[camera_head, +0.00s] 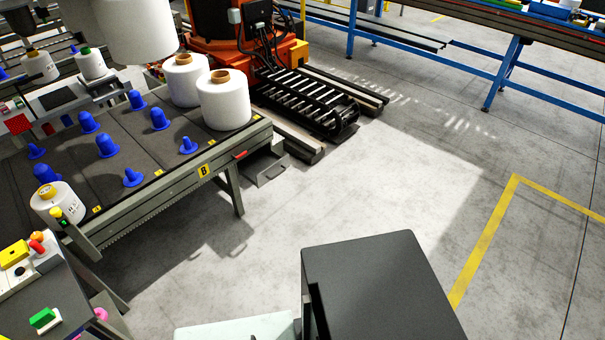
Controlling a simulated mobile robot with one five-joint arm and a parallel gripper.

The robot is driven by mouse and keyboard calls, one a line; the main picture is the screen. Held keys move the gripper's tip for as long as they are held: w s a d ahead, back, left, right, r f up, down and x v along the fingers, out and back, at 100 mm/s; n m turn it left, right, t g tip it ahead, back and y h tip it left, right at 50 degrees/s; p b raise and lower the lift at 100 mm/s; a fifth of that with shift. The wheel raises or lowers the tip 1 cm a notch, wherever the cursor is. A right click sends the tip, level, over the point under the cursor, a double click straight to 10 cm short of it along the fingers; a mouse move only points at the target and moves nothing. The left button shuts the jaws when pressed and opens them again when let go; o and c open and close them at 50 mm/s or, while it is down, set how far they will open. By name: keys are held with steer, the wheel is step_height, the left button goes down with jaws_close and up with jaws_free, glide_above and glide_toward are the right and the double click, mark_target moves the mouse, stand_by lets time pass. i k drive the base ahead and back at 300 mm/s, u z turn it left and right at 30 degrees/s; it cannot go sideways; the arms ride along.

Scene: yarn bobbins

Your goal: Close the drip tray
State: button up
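The drip tray (268,176) is a shallow dark grey drawer with a handle on its front. It sits low under the right end of the bobbin table (140,205) and is pulled out, sticking out past the table's side over the floor. Its rear part is hidden under the table. My gripper does not show in this view, so its place relative to the tray cannot be seen.
Blue pegs (107,145) and white yarn bobbins (223,101) stand on the table. An orange machine (215,25) and a black slatted track (305,100) lie behind the tray. A control desk (60,300) stands at lower left. Open concrete floor (330,185) lies right of the tray.

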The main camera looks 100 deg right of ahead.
mark_target(262, 166)
steer(key=z, duration=4.05)
steer(key=k, duration=1.35)
steer(key=u, duration=0.6)
steer(key=i, duration=1.05)
